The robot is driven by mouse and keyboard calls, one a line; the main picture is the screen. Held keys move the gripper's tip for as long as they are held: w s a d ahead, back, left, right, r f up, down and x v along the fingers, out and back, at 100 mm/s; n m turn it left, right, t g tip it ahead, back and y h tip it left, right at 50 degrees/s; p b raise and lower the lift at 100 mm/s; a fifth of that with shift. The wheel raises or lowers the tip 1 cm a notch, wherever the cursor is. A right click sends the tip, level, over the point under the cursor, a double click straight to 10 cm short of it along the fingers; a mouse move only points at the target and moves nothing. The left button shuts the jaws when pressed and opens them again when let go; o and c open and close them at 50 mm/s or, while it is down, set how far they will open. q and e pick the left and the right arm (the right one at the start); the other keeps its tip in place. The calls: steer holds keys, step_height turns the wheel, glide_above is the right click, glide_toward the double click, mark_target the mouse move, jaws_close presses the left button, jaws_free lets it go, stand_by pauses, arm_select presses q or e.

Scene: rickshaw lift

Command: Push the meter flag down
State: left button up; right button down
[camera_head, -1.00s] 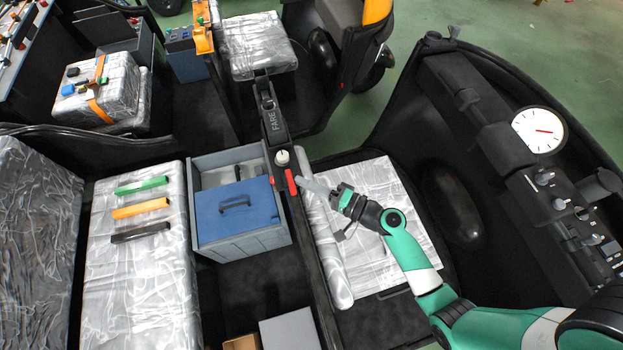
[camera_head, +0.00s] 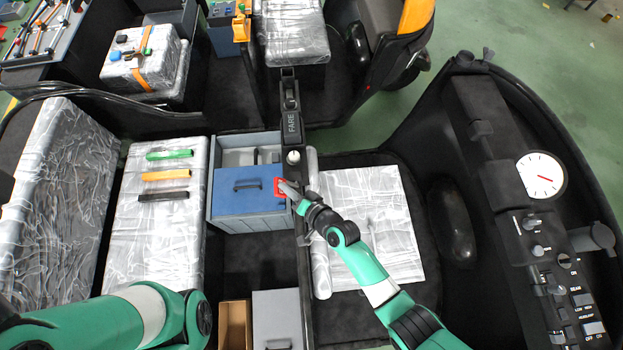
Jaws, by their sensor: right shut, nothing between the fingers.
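The fare meter (camera_head: 292,125) is a narrow black upright unit marked FARE, with a white knob (camera_head: 293,157) on it. The red meter flag (camera_head: 279,188) sits low on the meter, to the left of my right gripper's tip. My right gripper (camera_head: 290,190) is shut and empty. Its fingertips are at the flag and overlap it in the picture; I cannot tell whether they press on it. My left arm shows at the bottom left, but its gripper is out of view.
A blue-lidded grey box (camera_head: 240,190) stands just left of the meter. Green, yellow and black handles (camera_head: 165,175) lie on a wrapped seat at left. A dashboard with a round gauge (camera_head: 541,174) is at right. A wrapped seat (camera_head: 385,215) lies beneath my right arm.

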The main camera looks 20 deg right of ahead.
mark_target(279, 194)
steer(key=shift+w+a+f, duration=0.15)
steer(key=shift+a+f, duration=0.25)
steer(key=shift+a, duration=0.35)
steer(key=shift+w+a+f+b, duration=0.1)
steer(key=shift+a+f+b, duration=0.35)
steer(key=shift+a+b, duration=0.2)
steer(key=shift+w+a+f, duration=0.1)
steer(key=shift+a+f, duration=0.25)
steer(key=r+p, duration=0.2)
steer(key=d+r+p, duration=0.1)
steer(key=r+p, duration=0.1)
steer(key=r, duration=0.1)
steer(key=shift+d+r, duration=0.15)
steer(key=shift+d, duration=0.05)
steer(key=s+d+r+p, duration=0.1)
steer(key=s+r+p, duration=0.3)
steer(key=s, duration=0.3)
steer(key=shift+s+r+p, duration=0.35)
steer(key=shift+r+p, duration=0.05)
steer(key=shift+r, duration=0.2)
